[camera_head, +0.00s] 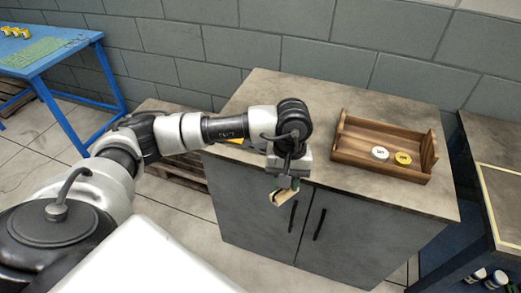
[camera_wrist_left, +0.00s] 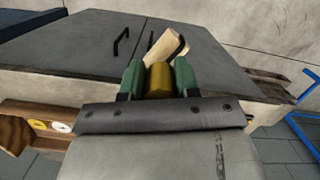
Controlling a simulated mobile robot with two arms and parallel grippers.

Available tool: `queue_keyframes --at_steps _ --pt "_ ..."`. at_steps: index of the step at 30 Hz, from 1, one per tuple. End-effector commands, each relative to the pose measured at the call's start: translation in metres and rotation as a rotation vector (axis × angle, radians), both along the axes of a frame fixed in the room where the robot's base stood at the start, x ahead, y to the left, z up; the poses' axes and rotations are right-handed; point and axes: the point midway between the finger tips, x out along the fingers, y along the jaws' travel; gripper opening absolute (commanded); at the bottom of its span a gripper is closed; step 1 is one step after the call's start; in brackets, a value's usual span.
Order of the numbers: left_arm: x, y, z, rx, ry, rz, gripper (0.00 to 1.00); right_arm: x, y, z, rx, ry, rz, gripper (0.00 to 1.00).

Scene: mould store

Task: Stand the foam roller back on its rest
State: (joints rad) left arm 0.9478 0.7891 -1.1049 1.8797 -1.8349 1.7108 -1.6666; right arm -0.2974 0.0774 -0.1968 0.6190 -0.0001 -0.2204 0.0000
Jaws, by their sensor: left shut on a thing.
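My left gripper (camera_head: 288,181) is in front of the upper front edge of the grey cabinet, above its door handles. In the left wrist view, its two green fingers (camera_wrist_left: 158,80) are shut on a mustard-yellow part (camera_wrist_left: 158,79), with a pale tan block-like piece (camera_wrist_left: 163,47) tilted beyond it. These look like the handle and head of the foam roller. In the head view, the tan piece (camera_head: 282,198) hangs tilted below the fingers, clear of the cabinet. I cannot make out the rest for certain. My right gripper is in neither view.
The cabinet top (camera_head: 283,92) is mostly bare. A wooden tray (camera_head: 365,164) on its right holds a white disc (camera_head: 380,153) and a yellow disc (camera_head: 403,158). Something yellow (camera_head: 236,140) is partly hidden behind my arm. A blue bench (camera_head: 75,45) stands far left; another table (camera_head: 500,160) is right.

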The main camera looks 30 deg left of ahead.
Motion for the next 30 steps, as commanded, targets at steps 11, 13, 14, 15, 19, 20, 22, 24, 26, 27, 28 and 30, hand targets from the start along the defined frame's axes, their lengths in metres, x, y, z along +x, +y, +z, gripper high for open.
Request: queue_keyframes --at_steps 11,13,14,15,19,20,22,24,26,27,28,30 --pt "0.142 0.026 0.023 -0.006 -0.01 1.199 0.05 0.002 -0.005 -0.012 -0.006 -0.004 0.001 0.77" --pt "0.166 0.035 0.028 -0.007 -0.009 1.453 0.05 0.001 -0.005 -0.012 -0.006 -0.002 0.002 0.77" --pt "0.176 0.039 0.031 -0.006 -0.008 1.562 0.05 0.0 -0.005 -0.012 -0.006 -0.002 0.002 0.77" --pt "0.188 0.044 0.034 -0.007 -0.007 1.705 0.05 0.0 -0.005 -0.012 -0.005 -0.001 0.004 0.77" --pt "0.222 0.063 0.045 -0.004 -0.003 2.17 0.05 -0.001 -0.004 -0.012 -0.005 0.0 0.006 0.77" --pt "0.229 0.067 0.049 -0.005 -0.004 2.276 0.05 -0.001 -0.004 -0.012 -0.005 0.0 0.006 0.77" --pt "0.244 0.079 0.056 -0.006 -0.002 2.528 0.05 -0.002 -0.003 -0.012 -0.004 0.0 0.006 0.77" --pt "0.256 0.089 0.063 -0.007 -0.001 2.777 0.05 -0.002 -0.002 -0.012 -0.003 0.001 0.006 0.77" --pt "0.265 0.099 0.069 -0.008 -0.002 2.984 0.05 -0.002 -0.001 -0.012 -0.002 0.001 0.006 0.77" --pt "0.268 0.105 0.073 -0.01 -0.005 3.108 0.05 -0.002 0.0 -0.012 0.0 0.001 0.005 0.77" --pt "0.27 0.109 0.075 0.01 0.006 -3.09 0.05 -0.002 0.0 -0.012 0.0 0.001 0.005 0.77" --pt "0.273 0.116 0.08 0.012 0.008 -2.925 0.05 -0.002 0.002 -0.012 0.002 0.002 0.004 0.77"
